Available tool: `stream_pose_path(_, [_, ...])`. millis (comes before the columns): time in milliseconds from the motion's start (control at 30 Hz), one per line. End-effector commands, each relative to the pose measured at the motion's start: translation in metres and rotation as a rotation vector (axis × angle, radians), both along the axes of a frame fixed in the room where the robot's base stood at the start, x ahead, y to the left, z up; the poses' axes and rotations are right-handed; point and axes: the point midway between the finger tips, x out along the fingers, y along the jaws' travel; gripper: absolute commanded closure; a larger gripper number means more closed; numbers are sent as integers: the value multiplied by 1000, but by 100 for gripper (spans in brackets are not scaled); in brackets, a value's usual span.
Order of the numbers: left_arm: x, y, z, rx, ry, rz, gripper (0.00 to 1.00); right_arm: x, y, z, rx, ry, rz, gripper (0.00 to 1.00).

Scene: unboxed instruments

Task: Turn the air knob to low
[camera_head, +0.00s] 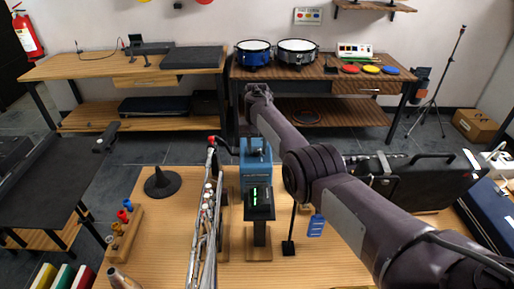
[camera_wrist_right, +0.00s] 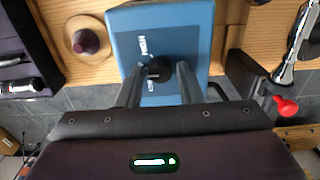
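My right gripper (camera_wrist_right: 160,72) is open, one finger on each side of the knob. Contact between fingers and knob cannot be made out. My left gripper is out of view.
A black device with a green display (camera_head: 259,202) stands on the near side of the box. A rack of long silvery instruments (camera_head: 205,225) is close on the left. A round mute-like object (camera_wrist_right: 86,41) is beside the box.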

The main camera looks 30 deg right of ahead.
Motion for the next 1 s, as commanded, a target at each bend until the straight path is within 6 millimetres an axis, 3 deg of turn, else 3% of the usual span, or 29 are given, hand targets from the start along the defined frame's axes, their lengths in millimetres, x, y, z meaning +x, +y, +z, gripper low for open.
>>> stream_pose_path(33, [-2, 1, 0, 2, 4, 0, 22, 0, 0, 0, 0, 0, 0, 74])
stream_pose_path(233, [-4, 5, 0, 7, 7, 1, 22, 0, 0, 0, 0, 0, 0, 100])
stream_pose_path(567, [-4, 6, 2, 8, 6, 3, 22, 0, 0, 1, 0, 0, 45, 100])
stream_pose_path(1000, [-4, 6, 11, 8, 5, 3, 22, 0, 0, 0, 0, 1, 375, 100])
